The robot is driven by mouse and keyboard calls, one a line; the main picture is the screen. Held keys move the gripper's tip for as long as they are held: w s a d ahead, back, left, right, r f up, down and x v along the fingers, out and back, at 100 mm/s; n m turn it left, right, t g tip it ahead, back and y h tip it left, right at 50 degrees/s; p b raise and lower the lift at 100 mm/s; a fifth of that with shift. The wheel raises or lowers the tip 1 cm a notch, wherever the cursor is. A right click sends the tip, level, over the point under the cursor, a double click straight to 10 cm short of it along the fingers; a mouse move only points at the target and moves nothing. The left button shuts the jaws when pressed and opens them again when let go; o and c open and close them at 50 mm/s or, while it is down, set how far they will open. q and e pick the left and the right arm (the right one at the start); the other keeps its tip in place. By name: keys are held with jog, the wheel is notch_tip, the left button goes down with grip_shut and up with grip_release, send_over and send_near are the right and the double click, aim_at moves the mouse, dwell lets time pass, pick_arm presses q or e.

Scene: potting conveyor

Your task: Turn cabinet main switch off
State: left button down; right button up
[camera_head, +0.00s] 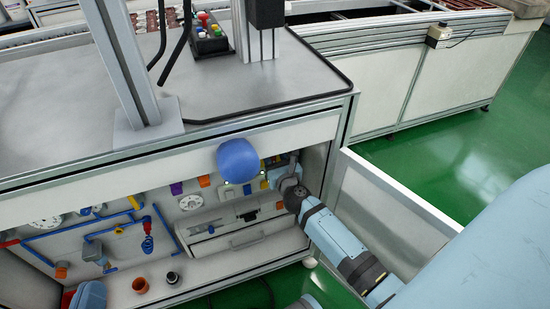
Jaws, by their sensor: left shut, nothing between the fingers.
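The open cabinet (230,270) stands under a grey work top. Its inner back panel carries gauges, blue pipes and small coloured parts. Small yellow and orange parts (266,160) show at the panel's upper right; I cannot tell for sure which part is the main switch or how it is set. A rounded blue shape hides part of the panel. My right gripper is not visible.
The open cabinet door (385,205) stands right of my arm. A metal post (128,60) and a button box (207,37) are on top. Green floor lies clear at right.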

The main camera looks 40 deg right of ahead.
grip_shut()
